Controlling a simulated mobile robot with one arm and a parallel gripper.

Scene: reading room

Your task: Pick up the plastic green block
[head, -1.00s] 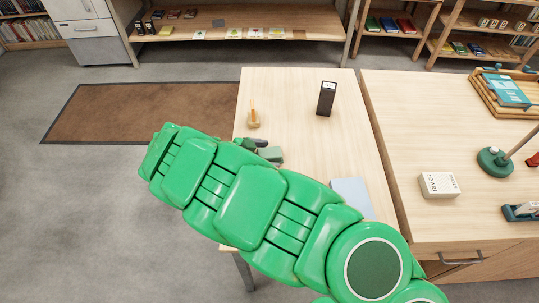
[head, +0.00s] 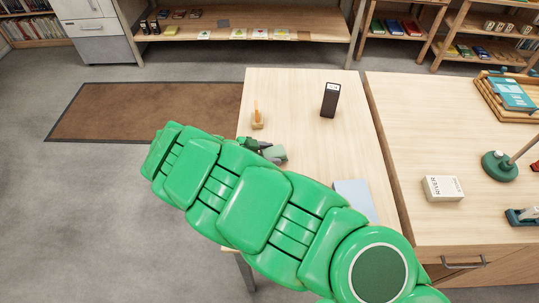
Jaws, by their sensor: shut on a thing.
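The green block (head: 276,155) is a dull grey-green piece at the near left part of the light wood table (head: 310,160). My gripper (head: 262,146) is at the block, with dark fingers showing just past the edge of my green arm. It is shut on the block. My arm covers part of the gripper and the block's near side. I cannot tell whether the block touches the table or is slightly raised.
A wooden stand with an orange piece (head: 258,117) is just behind the gripper. A black upright box (head: 329,100) stands farther back. A pale blue flat item (head: 355,197) lies right of my arm. A desk (head: 430,130) with a white box (head: 442,188) is at right.

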